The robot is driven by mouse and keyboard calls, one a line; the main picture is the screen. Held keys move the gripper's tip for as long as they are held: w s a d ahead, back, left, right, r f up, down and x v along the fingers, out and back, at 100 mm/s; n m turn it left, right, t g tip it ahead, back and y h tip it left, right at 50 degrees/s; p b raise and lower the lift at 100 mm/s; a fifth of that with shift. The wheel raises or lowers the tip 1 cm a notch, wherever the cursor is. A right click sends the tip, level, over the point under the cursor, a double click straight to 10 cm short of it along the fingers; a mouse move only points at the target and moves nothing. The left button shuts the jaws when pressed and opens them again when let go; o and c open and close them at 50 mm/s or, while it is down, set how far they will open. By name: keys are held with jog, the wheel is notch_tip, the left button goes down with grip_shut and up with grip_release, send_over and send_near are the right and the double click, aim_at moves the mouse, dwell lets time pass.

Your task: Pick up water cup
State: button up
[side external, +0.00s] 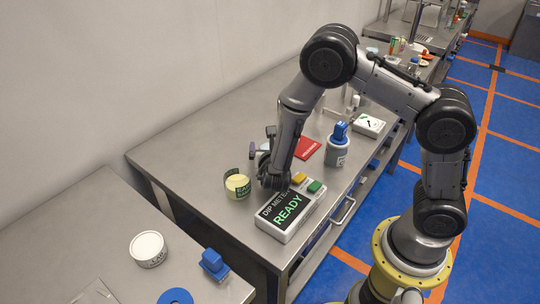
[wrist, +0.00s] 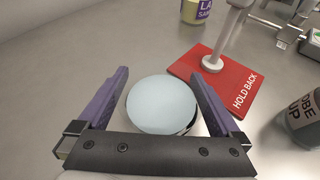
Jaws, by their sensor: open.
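A round, pale blue-white top (wrist: 162,104), which looks like the water cup, lies between the fingers of my gripper (wrist: 162,72) in the wrist view. My gripper is open, with one purple finger on each side of it. A small gap shows at the left finger; the right finger is very close, and I cannot tell if it touches. In the side view my gripper (side external: 262,143) is low over the steel bench, and a pale patch of the round thing (side external: 266,146) shows beside the fingers. Its wall is mostly hidden in both views.
A red HOLD BACK card (wrist: 225,82) with a post on it lies close by on the right. A grey container (wrist: 301,118) stands further right. A DIP METER box (side external: 290,211) and a yellow-filled cup (side external: 238,185) stand near my wrist in the side view.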

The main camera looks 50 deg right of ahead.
jog(key=c, duration=1.5)
jog(key=shift+r, duration=0.1)
